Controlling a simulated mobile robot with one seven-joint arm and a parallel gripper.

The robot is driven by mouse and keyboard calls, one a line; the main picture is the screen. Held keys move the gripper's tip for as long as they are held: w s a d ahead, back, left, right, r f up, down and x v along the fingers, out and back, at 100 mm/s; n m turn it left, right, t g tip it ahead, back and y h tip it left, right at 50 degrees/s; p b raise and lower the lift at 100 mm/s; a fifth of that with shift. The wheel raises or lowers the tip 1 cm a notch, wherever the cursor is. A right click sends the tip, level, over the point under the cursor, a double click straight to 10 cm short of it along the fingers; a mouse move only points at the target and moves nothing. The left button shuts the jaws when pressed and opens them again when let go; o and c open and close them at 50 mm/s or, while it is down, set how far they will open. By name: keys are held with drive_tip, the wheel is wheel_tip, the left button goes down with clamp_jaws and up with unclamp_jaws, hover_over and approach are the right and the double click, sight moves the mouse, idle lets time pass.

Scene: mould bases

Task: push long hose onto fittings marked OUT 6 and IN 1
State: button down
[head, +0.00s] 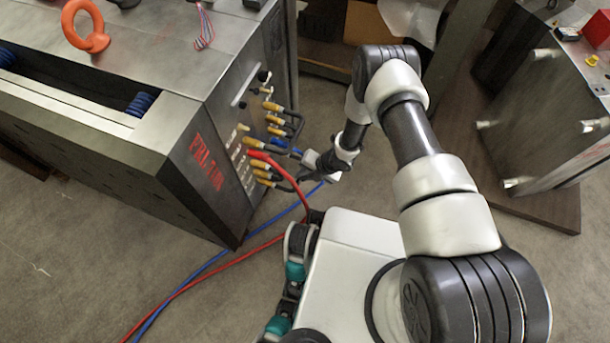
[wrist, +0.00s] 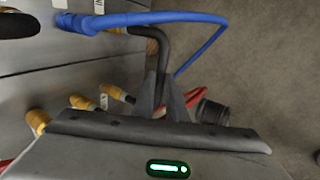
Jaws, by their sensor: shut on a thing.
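The mould base (head: 155,165) stands at the left in the head view, with brass fittings (head: 272,106) on its side face. My gripper (head: 312,160) is at this face, among the hoses. In the wrist view my gripper (wrist: 165,98) is shut on a black hose (wrist: 160,60), which bends down between the fingers from beside a blue hose (wrist: 150,18). The black hose's ends are partly hidden by the blue hose and my gripper. Brass fittings (wrist: 80,102) show just left of the fingers. The OUT 6 and IN 1 marks are too small to read.
A red hose (head: 300,192) and the blue hose trail from the mould across the floor. Several short black hoses (head: 288,112) loop between fittings. An orange lifting eye (head: 98,40) stands on top. A metal block (head: 550,115) sits on a dark board at right.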

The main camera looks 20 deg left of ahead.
drive_tip(key=shift+a, duration=0.15)
drive_tip(key=shift+a, duration=0.35)
idle(0.3)
drive_tip(key=c, duration=1.3)
unclamp_jaws()
drive_tip(key=p+v, duration=0.5)
drive_tip(key=v, duration=0.2)
drive_tip(key=shift+w, duration=0.1)
